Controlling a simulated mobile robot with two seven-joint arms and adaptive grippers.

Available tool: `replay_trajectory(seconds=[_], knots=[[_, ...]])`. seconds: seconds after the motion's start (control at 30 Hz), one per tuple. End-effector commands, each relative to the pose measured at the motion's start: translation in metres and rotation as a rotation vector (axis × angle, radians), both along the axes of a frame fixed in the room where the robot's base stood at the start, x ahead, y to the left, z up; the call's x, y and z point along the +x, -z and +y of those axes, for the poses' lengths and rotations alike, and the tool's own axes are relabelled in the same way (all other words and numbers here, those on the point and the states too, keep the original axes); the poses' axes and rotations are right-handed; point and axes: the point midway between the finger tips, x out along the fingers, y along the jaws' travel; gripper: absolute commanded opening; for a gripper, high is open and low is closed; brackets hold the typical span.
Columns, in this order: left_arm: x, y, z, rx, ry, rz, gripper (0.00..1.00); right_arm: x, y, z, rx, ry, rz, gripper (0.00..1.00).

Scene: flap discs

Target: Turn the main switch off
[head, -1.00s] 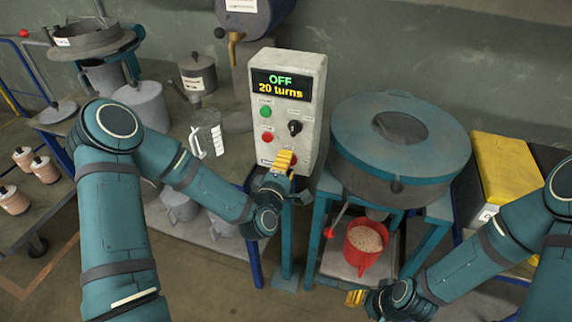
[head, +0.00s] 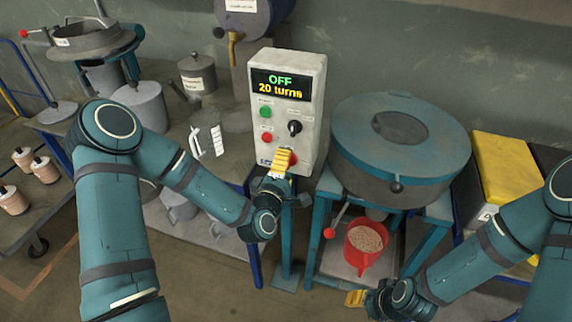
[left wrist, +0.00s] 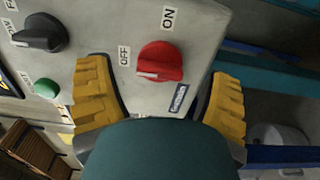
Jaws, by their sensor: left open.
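The main switch is a red rotary knob (left wrist: 160,63) on the grey control box, between an ON label (left wrist: 168,17) and an OFF label (left wrist: 124,55). Its white-marked end points to the left, to the OFF side. My left gripper (left wrist: 160,72) is open, with one yellow finger on each side of the knob and gaps between. In the head view my left gripper (head: 280,160) is at the lower front of the control box (head: 314,75) and mostly covers the knob. The box display (head: 281,86) reads OFF, 20 turns. My right gripper (head: 356,298) is low, away from the box.
The box also carries a green button (head: 265,112), a red button (head: 267,138) and a black selector (head: 295,127). A round sieve machine (head: 350,150) stands close to the right, with a red jug (head: 352,250) below.

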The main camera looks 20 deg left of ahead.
Motion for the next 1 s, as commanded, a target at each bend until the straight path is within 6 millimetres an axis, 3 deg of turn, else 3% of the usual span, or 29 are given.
replay_trajectory(seconds=[0.2,0.43,1.0], knots=[[-0.035,0.001,0.001,0.000,0.001,0.003,0.80,0.000,0.000,0.000,0.000,0.000,0.000,0.47],[-0.062,0.000,0.002,0.000,0.001,0.001,0.80,0.000,0.000,0.000,0.000,0.000,0.000,0.47],[-0.067,0.000,0.002,0.001,0.001,0.001,0.80,0.000,0.000,0.000,0.000,0.000,0.000,0.47]])
